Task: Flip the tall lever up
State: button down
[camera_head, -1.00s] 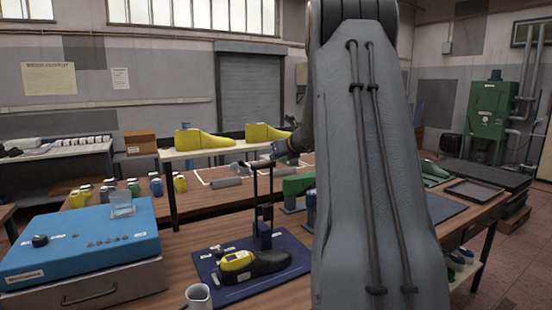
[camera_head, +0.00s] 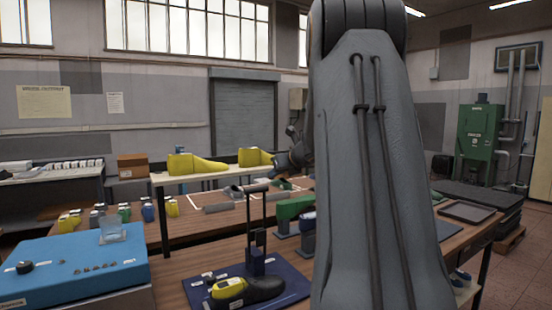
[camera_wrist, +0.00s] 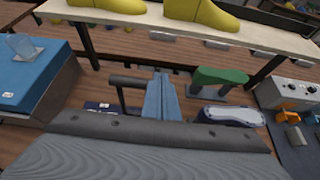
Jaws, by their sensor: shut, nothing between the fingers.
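The tall lever (camera_head: 256,215) is a black upright frame with a crossbar on top. It stands on a dark blue board (camera_head: 292,283) beside a black shoe last with a yellow top (camera_head: 230,288). In the wrist view the lever's dark bar (camera_wrist: 122,96) shows just left of my fingers. My gripper (camera_head: 282,164) is above and right of the lever in the head view, partly hidden by my arm. In the wrist view its blue-grey fingers (camera_wrist: 161,97) are together and empty. I cannot tell whether they touch the lever.
A blue control box (camera_head: 75,268) stands left of the board. Yellow lasts (camera_head: 197,164) stand on a raised shelf (camera_head: 168,178) behind. A green last fixture (camera_head: 292,208) is right of the lever. My arm covers much of the right side of the head view.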

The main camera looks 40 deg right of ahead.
notch_tip(320, 180, up, 7)
jog(key=shift+a, duration=0.35)
dwell(0.4)
jog(key=s+a+f+n+g+y+b, duration=0.2)
jog(key=s+a+f+n+g, duration=0.15)
jog(key=a+f+n, duration=0.85)
jog(key=s+a+f+n+g+y+b, duration=0.1)
jog(key=s+a+f+n+g, duration=0.4)
jog(key=a+f, duration=0.8)
jog(key=s+a+f+n+b, duration=0.1)
jog(key=s+a+f+n, duration=0.3)
jog(key=s+a+n, duration=0.1)
jog(key=s+a+f+n+g+b, duration=0.1)
jog(key=s+a+f+n, duration=0.3)
jog(key=s+a+n, duration=0.2)
jog(key=s+a+f+n+g+h+b, duration=0.1)
jog(key=s+a+f+n, duration=0.3)
jog(key=s+n, duration=0.5)
jog(key=shift+s+a+f+n, duration=0.25)
jog(key=shift+a+n, duration=0.15)
jog(key=shift+a, duration=0.3)
